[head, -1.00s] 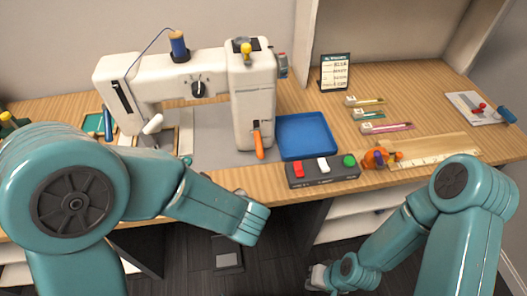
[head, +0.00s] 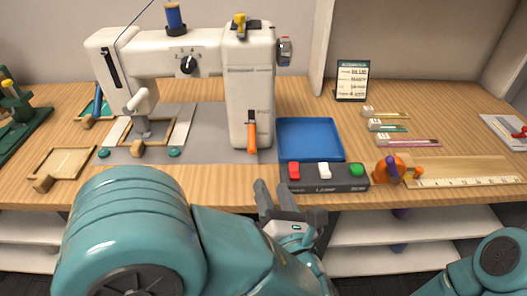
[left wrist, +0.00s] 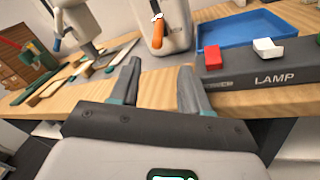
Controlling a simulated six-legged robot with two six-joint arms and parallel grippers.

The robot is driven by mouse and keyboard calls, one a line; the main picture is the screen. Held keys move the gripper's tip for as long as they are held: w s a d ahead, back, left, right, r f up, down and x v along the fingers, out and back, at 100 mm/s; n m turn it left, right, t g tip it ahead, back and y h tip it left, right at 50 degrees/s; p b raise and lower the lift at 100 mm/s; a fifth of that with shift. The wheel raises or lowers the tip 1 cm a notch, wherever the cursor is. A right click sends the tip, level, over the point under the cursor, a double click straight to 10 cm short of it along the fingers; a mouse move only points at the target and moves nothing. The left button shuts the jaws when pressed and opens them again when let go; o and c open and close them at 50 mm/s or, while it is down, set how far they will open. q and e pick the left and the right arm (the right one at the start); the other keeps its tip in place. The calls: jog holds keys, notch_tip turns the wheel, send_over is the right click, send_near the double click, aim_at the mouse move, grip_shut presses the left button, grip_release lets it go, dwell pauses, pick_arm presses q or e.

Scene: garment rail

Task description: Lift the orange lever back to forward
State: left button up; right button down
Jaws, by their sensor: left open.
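The orange lever (head: 251,137) is on the front of the white sewing machine's right column (head: 249,90). It hangs downward from a dark slot. The orange lever also shows in the left wrist view (left wrist: 158,33), beyond and between my fingers. My left gripper (head: 272,190) is open and empty, in front of the table edge, below and slightly right of the lever, not touching it. In the left wrist view its two fingers (left wrist: 158,78) are spread apart. My right gripper is not in view; only part of my right arm shows at the lower right.
A grey switch box (head: 322,184) marked LAMP, with red, white and green controls, sits at the table's front edge, right of my left gripper. A blue tray (head: 310,158) lies behind it. An orange pincushion-like object (head: 388,169) is further right. A wooden frame (head: 148,152) lies under the needle.

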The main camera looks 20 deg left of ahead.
aim_at(254, 145)
pick_arm(q)
jog(key=b+x, duration=0.1)
jog(key=x, duration=1.5)
jog(key=shift+w+a, duration=0.1)
jog(key=shift+a, duration=0.15)
grip_shut()
